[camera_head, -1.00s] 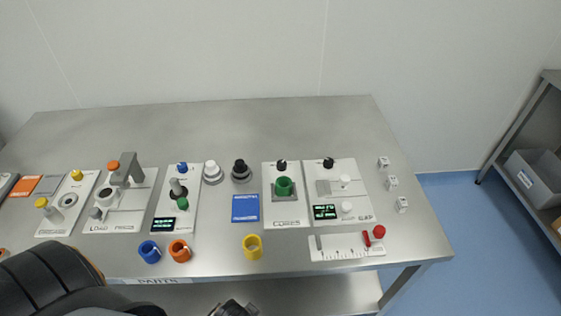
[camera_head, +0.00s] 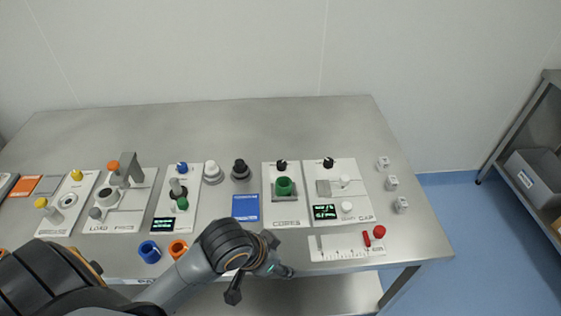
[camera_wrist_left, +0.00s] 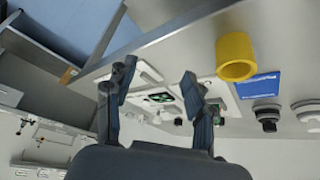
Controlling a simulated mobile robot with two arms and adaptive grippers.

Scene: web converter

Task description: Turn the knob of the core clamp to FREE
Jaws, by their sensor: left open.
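The white panel marked CORES (camera_head: 285,223) lies on the bench right of centre. It has a black knob (camera_head: 281,165) at its far end and a green ring (camera_head: 284,187) in a grey holder. The word FREE is too small to make out, so I cannot tell the knob's setting. My left gripper (camera_head: 260,284) is open and empty, at the bench's front edge, well short of the CORES panel. In the left wrist view its two fingers (camera_wrist_left: 157,82) stand apart with nothing between them. My right gripper is not in view.
A panel marked GAP with another black knob (camera_head: 328,163) stands just right. A blue pad (camera_head: 245,207) lies left. A yellow ring (camera_wrist_left: 236,57) shows in the left wrist view, hidden by my arm in the head view. Blue (camera_head: 149,251) and orange rings (camera_head: 178,249) sit near the front edge.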

